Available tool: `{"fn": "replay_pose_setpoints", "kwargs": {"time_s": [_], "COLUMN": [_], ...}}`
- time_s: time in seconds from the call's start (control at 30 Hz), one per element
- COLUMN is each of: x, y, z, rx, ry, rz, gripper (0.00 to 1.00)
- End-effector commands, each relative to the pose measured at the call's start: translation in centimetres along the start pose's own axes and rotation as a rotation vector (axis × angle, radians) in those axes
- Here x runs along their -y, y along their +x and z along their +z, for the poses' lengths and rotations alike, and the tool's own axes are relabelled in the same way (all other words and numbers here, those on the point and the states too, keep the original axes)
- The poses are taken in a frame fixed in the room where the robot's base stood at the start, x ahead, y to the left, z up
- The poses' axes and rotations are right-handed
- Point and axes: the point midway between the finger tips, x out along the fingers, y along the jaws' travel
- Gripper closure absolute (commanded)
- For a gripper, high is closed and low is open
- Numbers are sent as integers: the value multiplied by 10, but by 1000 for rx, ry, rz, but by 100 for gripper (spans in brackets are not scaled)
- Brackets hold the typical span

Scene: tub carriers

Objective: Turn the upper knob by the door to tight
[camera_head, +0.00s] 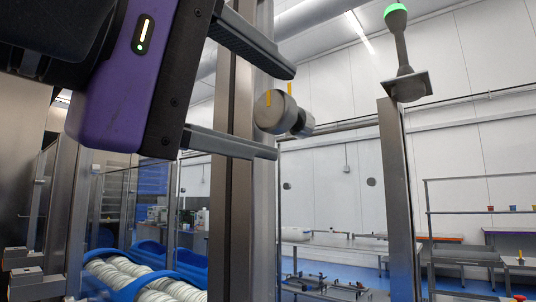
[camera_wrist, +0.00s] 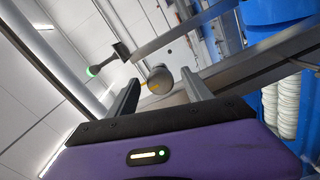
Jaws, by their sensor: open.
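The upper knob (camera_head: 270,112) is a grey round knob with a yellow mark, on the metal post (camera_head: 243,190) by the door. In the head view it shows just off the fingertips of my gripper (camera_head: 285,113), at a height between the two fingers. My gripper is open and nothing is held in it. In the wrist view the knob (camera_wrist: 160,80) appears beyond and between the two open fingers (camera_wrist: 163,90), with its yellow mark visible. I cannot tell whether a finger touches it. A second round part sits directly behind the knob.
A post with a green-topped lamp (camera_head: 397,45) stands to the right. Blue tubs (camera_head: 150,285) holding stacked white discs are at lower left, behind glass panels. Shelves (camera_head: 480,210) and benches stand far back at right.

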Motion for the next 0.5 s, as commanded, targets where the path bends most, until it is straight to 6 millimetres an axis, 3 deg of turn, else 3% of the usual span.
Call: {"fn": "replay_pose_setpoints", "kwargs": {"time_s": [0.17,0.5], "x": [0,0], "y": [-10,-62], "z": [-1,-1], "rx": [-3,-2], "ry": [-1,-1], "rz": [1,1], "gripper": [41,41]}}
